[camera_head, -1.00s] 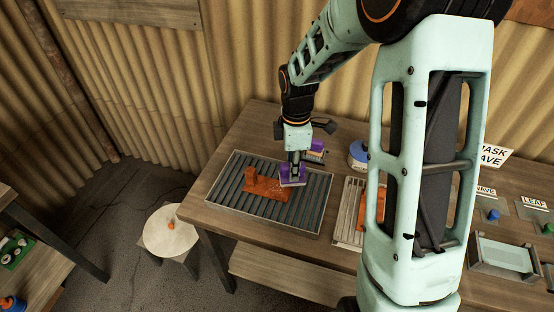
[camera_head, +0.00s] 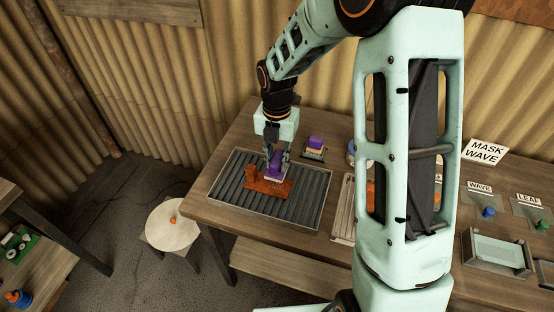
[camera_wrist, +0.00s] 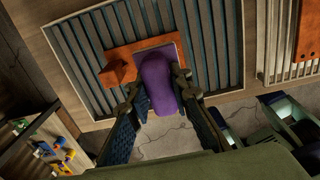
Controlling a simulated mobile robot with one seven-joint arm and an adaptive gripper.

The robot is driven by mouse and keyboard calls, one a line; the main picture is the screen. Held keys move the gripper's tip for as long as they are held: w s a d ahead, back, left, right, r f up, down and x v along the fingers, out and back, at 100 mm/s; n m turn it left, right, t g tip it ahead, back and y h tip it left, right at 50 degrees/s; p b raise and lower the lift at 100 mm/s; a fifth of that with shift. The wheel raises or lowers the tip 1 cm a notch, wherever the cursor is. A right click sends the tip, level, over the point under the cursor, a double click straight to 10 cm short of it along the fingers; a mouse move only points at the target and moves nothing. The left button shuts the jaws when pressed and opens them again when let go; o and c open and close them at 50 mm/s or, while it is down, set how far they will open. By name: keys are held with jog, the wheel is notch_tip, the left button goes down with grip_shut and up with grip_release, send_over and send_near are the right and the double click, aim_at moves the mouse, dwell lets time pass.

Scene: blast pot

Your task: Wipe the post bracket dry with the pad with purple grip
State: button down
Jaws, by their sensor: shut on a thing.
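The post bracket (camera_head: 264,187) is a rust-orange plate with a short upright post at its left end. It lies on a slatted grey rack (camera_head: 312,196); its orange plate also shows in the wrist view (camera_wrist: 118,62). My gripper (camera_head: 275,162) is shut on the purple grip of the pad (camera_head: 276,166) above the bracket's plate, right of the post. The purple grip fills the space between my fingers in the wrist view (camera_wrist: 158,85). The pad's underside is hidden, so I cannot tell whether it touches the plate. Small pale specks show on the plate.
A second purple-topped tool (camera_head: 315,143) stands on the table behind the rack. A pale slatted tray (camera_head: 343,215) lies to the right, partly behind my arm. A round stool (camera_head: 172,228) stands on the floor at left. Signs and a grey-green tray (camera_head: 497,250) are farther right.

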aim_at(277, 173)
jog(key=shift+r, duration=0.1)
jog(key=shift+f+b, duration=1.65)
jog(key=shift+f, duration=1.2)
jog(key=shift+f, duration=0.45)
jog(key=shift+f+b, duration=0.25)
jog(key=shift+b, duration=0.1)
jog(key=shift+d, duration=0.15)
jog(key=shift+s+d+p, duration=0.25)
jog(key=shift+d+p, duration=0.1)
jog(key=shift+d, duration=0.25)
jog(key=shift+a, duration=0.1)
